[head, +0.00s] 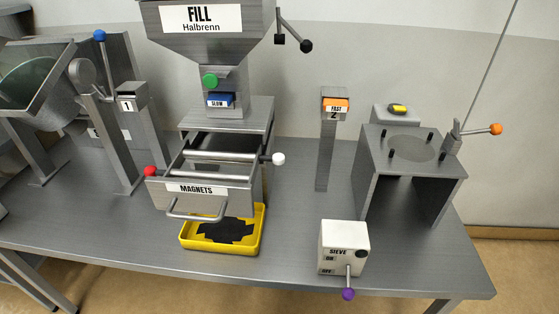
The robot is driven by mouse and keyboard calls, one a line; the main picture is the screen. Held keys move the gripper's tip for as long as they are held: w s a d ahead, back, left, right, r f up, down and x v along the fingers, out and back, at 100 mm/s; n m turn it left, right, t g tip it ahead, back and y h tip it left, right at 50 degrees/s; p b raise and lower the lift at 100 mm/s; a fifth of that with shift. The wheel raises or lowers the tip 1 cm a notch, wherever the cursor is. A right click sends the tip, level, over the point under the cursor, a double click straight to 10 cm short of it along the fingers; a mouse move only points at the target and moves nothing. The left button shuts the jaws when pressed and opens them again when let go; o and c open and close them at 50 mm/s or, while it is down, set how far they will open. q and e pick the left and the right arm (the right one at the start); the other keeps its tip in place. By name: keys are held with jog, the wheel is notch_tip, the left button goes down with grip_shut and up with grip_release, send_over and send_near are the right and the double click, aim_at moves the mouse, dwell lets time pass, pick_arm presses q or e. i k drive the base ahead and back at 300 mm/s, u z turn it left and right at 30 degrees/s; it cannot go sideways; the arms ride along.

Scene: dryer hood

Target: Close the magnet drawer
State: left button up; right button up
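The magnet drawer (200,192) is a grey metal box with a white "MAGNETS" label on its front. It is pulled out toward me from the housing (228,115) under the "FILL" hopper (200,45). Its open top shows metal bars across it. A bar handle (194,212) sticks out from the drawer front. A red knob (150,171) sits at its left and a white knob (279,159) at its right. Neither of my grippers is in view.
A yellow tray (186,241) with dark contents stands under the drawer. A white "SIEVE" switch box (343,240) with a purple-knobbed lever stands at the front right. A metal stand (412,170) is further right. The tabletop between the tray and sieve box is clear.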

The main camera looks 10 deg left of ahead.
aim_at(219, 194)
jog(key=z, duration=0.65)
jog(key=k, duration=0.6)
jog(key=u, duration=0.95)
jog(key=i, duration=0.55)
